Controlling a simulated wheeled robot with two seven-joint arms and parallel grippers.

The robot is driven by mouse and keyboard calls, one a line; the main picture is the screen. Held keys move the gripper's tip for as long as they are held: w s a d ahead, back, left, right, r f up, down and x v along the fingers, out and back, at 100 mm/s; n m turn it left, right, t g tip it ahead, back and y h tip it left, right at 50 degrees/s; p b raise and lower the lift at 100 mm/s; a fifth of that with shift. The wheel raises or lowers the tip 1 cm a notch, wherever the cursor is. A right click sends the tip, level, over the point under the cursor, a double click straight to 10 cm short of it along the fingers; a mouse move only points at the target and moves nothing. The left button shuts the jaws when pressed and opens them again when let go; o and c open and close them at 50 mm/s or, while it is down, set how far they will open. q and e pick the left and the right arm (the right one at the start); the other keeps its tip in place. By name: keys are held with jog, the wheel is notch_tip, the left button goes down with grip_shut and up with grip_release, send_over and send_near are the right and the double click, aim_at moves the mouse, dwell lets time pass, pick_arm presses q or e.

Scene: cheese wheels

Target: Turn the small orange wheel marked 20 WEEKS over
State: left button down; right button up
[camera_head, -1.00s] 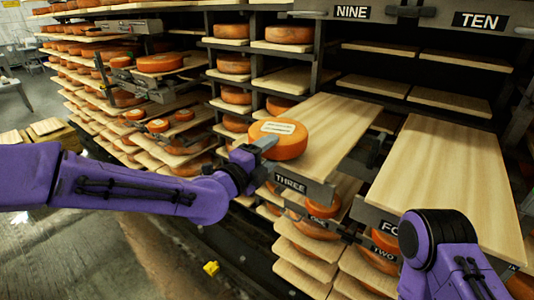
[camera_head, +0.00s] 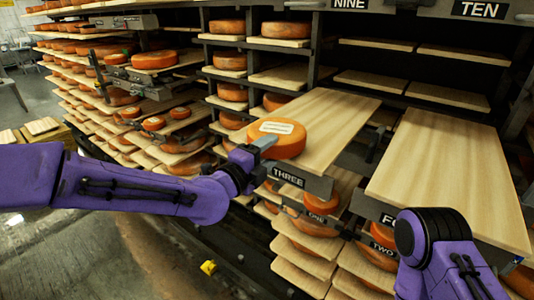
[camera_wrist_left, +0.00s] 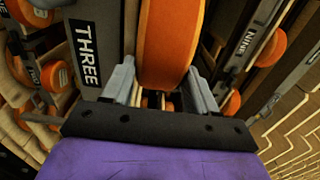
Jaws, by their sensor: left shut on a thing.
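The orange cheese wheel (camera_head: 291,147) is at the front left of the pale board marked THREE (camera_head: 335,120). A white label (camera_head: 281,127) lies on its upper face, too small to read. My left gripper (camera_head: 262,146) is shut on the wheel's near side, with one grey finger across the top beside the label. In the left wrist view the wheel (camera_wrist_left: 168,45) stands between the two fingers (camera_wrist_left: 160,92), which close on its flat faces. The lower finger is hidden in the head view. My right arm shows at the lower right, but its gripper is out of view.
An empty board (camera_head: 450,175) lies to the right, across a gap. Shelves with more orange wheels (camera_head: 155,60) fill the left and back. Wheels on lower boards (camera_head: 316,225) sit below the THREE sign (camera_head: 288,176). The rest of board THREE is clear.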

pick_arm(q)
jog(key=shift+d, duration=0.1)
jog(key=shift+c, duration=1.1)
grip_release()
jog(key=shift+s, duration=0.15)
